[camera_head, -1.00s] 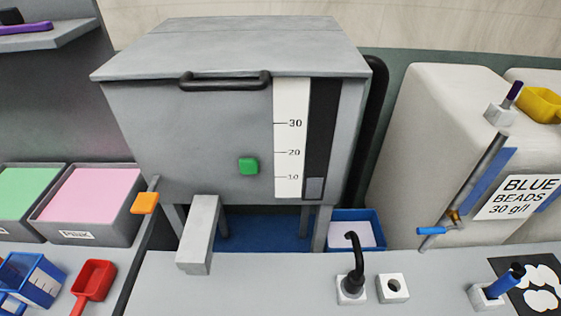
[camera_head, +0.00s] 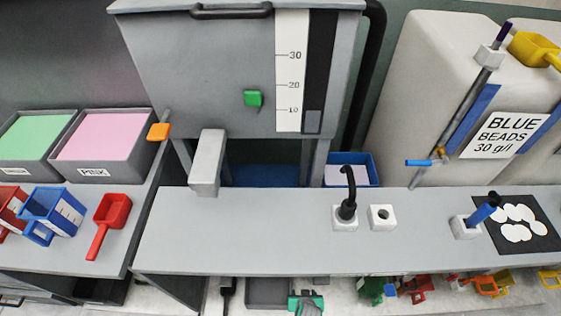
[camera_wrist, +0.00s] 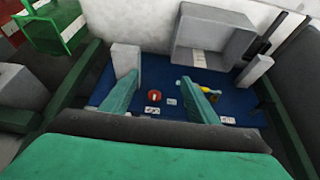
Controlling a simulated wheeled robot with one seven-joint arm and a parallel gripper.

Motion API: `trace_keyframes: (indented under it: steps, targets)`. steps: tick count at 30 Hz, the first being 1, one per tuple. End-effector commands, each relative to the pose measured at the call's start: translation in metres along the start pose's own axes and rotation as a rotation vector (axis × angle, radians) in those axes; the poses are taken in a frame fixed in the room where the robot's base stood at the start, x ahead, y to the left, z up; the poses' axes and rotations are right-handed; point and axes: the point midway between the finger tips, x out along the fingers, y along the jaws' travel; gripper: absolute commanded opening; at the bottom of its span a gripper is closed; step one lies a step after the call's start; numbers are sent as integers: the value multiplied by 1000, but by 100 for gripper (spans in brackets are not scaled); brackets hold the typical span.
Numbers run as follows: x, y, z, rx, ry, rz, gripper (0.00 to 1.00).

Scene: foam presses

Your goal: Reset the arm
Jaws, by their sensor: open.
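My gripper (camera_wrist: 162,95) is open in the wrist view, with its two teal fingers apart and nothing between them. Below it lies a dark blue surface (camera_wrist: 172,108) with a red round item (camera_wrist: 154,96), small white labels and a yellow item (camera_wrist: 208,90). I cannot tell whether the fingers touch anything there. In the head view a teal part that looks like my gripper (camera_head: 306,302) shows at the bottom edge, below the front of the bench (camera_head: 250,225). Most of my arm is out of view.
A grey press (camera_head: 200,70) with a green button stands behind the bench. On the bench are a white block with a black hook (camera_head: 347,210), a holed white block (camera_head: 382,217) and a dark mat (camera_head: 520,225). Coloured scoops (camera_head: 420,288) lie below. The bench's middle is clear.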

Motion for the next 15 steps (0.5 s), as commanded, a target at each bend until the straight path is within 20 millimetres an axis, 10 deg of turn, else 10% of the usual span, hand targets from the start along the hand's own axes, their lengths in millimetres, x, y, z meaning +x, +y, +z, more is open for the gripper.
trace_keyframes:
  steps: [8,15]
  targets:
    - [-40,-10,18,-11,96,37,54]
    - [-115,-26,30,-21,259,69,54]
